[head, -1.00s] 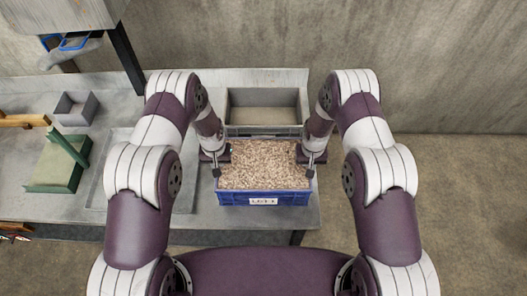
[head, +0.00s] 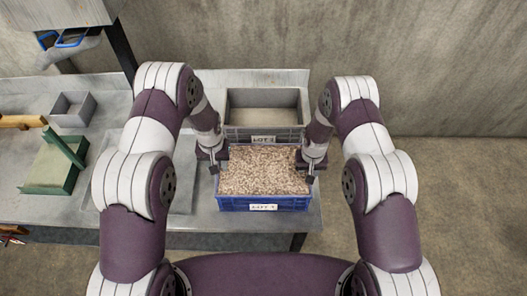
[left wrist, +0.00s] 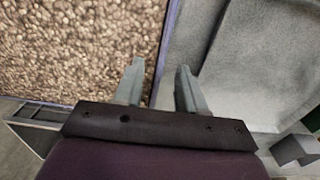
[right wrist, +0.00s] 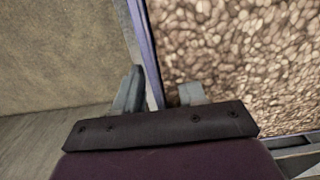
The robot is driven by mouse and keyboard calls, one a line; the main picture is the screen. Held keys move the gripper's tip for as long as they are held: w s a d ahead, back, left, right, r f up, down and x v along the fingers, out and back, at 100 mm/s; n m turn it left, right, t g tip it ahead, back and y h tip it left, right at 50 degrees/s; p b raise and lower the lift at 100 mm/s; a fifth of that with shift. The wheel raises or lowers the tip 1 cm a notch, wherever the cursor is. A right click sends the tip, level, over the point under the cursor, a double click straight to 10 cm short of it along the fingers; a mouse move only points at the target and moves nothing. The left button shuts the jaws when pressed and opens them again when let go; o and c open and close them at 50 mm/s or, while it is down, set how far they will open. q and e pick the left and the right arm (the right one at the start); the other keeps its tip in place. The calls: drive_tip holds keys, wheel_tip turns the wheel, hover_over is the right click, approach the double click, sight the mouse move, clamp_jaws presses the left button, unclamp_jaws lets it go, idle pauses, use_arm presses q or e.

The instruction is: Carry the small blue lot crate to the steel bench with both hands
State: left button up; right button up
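The small blue lot crate (head: 230,204), full of pale brown grain (head: 264,170), appears to stand on the steel bench (head: 190,220) near its front edge. A white label is on its front. My left gripper (head: 213,170) is at the crate's left wall. In the left wrist view its fingers (left wrist: 158,85) are apart, one on each side of the rim. My right gripper (head: 311,170) is at the right wall. In the right wrist view its fingers (right wrist: 160,92) are apart, with the rim (right wrist: 145,45) between them. The crate's underside is hidden.
A grey, empty-looking crate (head: 263,116) with a label stands right behind the blue crate. A shallow tray (head: 182,200) is to the left. Further left are a small grey box (head: 73,108) and a green-framed item (head: 48,188). Bare floor (head: 470,220) lies right of the bench.

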drive_tip(key=shift+s, duration=0.1)
use_arm(q)
wheel_tip(320, 180, up, 7)
drive_tip(key=shift+s, duration=0.15)
use_arm(e)
wheel_tip(320, 180, up, 12)
drive_tip(key=shift+r, duration=0.1)
